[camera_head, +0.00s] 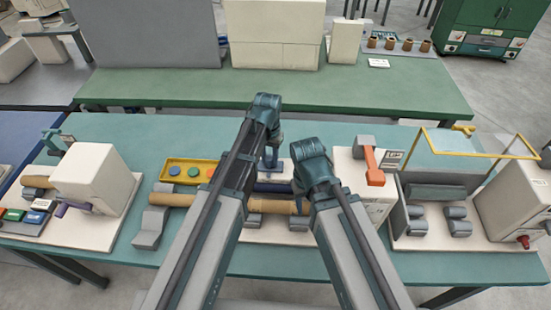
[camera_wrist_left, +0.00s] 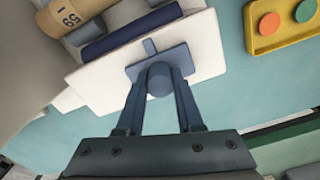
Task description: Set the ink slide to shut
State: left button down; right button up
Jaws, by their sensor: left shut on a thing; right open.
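The ink slide's round blue-grey knob (camera_wrist_left: 159,82) stands on a dark blue plate (camera_wrist_left: 180,59) with a small slot or tab above it, on a white housing (camera_wrist_left: 112,75). My left gripper (camera_wrist_left: 157,74) is shut on the knob, one finger on each side, in the left wrist view. In the head view my left gripper (camera_head: 270,164) reaches down at the middle of the winder and mostly hides the slide. My right gripper (camera_head: 299,186) hangs just right of it, open, its fingers partly hidden by its own wrist.
A yellow tray of coloured buttons (camera_head: 188,172) lies left of my left arm. A long brown tube (camera_head: 172,199) runs beneath both arms. An orange lever (camera_head: 374,161) and a yellow-framed clear guard (camera_head: 478,143) stand to the right. A white box machine (camera_head: 90,175) stands left.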

aim_at(268, 157)
pick_arm(q)
jog(key=c, duration=0.9)
grip_release()
jog(key=shift+a, duration=0.2)
jog(key=shift+c, duration=0.2)
jog(key=o, duration=0.4)
jog(key=shift+a, duration=0.15)
jog(key=shift+r, duration=0.1)
jog(key=shift+r+p, duration=0.75)
jog(key=shift+p, duration=0.1)
notch_tip(268, 157, up, 12)
jog(key=p, duration=1.2)
